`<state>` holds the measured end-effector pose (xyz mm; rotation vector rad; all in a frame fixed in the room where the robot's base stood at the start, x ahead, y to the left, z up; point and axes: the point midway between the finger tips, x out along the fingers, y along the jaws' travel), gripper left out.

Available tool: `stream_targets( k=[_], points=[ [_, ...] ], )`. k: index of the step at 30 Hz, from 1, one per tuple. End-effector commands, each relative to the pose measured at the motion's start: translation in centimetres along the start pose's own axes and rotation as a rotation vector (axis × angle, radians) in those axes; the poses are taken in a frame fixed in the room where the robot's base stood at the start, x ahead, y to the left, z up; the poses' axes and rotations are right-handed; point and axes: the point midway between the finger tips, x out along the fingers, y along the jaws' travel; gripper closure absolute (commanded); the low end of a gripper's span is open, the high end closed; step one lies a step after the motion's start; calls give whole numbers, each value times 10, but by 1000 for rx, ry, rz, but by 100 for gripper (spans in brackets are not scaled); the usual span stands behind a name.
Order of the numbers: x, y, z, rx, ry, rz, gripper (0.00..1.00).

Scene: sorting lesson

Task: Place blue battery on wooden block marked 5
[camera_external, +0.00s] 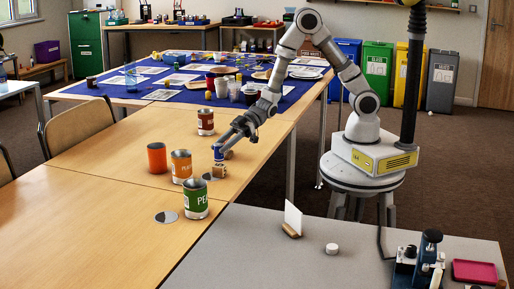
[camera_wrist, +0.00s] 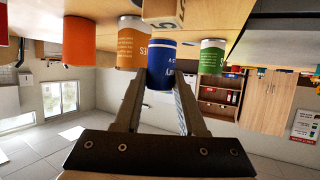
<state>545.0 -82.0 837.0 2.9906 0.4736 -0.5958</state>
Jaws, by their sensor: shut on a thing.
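The wooden block (camera_external: 219,171) is directly below the battery in the external view. In the wrist view, which is upside down, the battery (camera_wrist: 161,64) sits between my fingertips (camera_wrist: 161,78), and the block (camera_wrist: 163,12), with a dark 5 on it, is just beyond its end. I cannot tell whether battery and block touch.
A plain orange can (camera_external: 157,158), an orange labelled can (camera_external: 181,167) and a green labelled can (camera_external: 195,198) stand close by. A red-brown can (camera_external: 205,122) stands behind. A grey disc (camera_external: 166,217) lies flat. The table's left part is clear.

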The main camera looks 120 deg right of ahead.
Motion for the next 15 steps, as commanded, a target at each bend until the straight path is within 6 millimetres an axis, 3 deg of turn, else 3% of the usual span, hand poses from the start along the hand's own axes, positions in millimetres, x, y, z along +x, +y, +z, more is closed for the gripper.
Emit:
stream_targets(
  k=[2, 14, 15],
  points=[
    [5, 0, 13, 0, -1, -1, 100],
    [7, 0, 17, -2, 1, 0, 100],
    [6, 0, 16, -2, 0, 0, 55]
  ],
)
